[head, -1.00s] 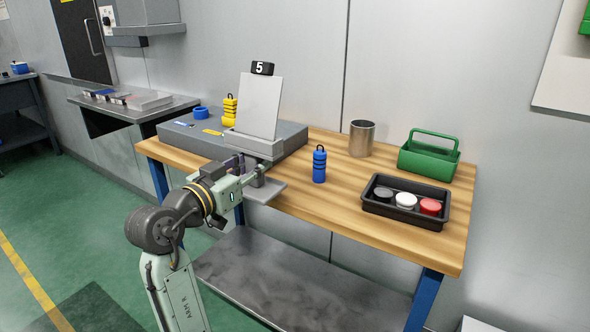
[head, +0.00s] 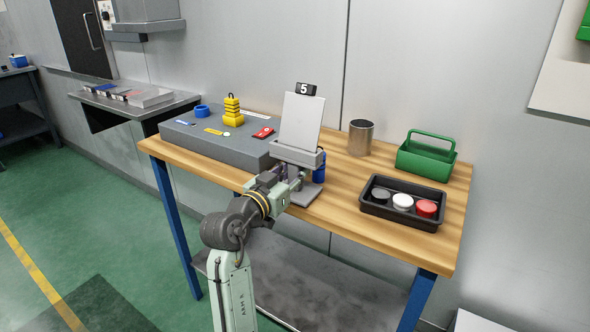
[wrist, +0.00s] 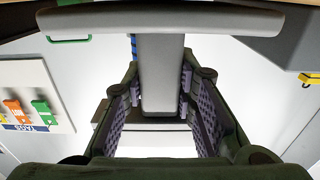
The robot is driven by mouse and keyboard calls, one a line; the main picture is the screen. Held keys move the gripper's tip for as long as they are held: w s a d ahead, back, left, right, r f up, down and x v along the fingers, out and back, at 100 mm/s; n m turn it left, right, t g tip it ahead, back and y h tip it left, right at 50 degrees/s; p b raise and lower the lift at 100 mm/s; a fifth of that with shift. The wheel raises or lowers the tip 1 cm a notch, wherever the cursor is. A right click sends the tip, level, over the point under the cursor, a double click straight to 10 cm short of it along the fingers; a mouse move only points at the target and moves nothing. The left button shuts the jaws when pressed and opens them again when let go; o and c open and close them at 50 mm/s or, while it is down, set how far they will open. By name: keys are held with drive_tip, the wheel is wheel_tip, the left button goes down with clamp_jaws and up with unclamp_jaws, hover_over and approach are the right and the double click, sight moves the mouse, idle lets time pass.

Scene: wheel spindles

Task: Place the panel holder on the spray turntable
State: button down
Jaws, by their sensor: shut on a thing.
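The panel holder has a grey tray (head: 297,154) with a white panel (head: 302,120) standing in it, a black "5" tag (head: 306,89) on top, a stem and a flat grey base (head: 307,195). My gripper (head: 293,178) is shut on its stem, and the wrist view shows the grey stem (wrist: 161,60) between the finger pads. The holder is upright over the front of the wooden table; I cannot tell whether its base touches the wood. I cannot pick out the spray turntable for certain.
A grey block (head: 225,142) left of the holder carries a yellow stacked piece (head: 233,113) and a red item (head: 263,132). A blue bottle (head: 319,167) stands close behind the holder. A metal cup (head: 360,138), green caddy (head: 426,160) and black tray (head: 376,211) stand right.

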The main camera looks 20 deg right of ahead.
drive_tip(key=shift+f, duration=0.15)
drive_tip(key=c, duration=1.3)
unclamp_jaws()
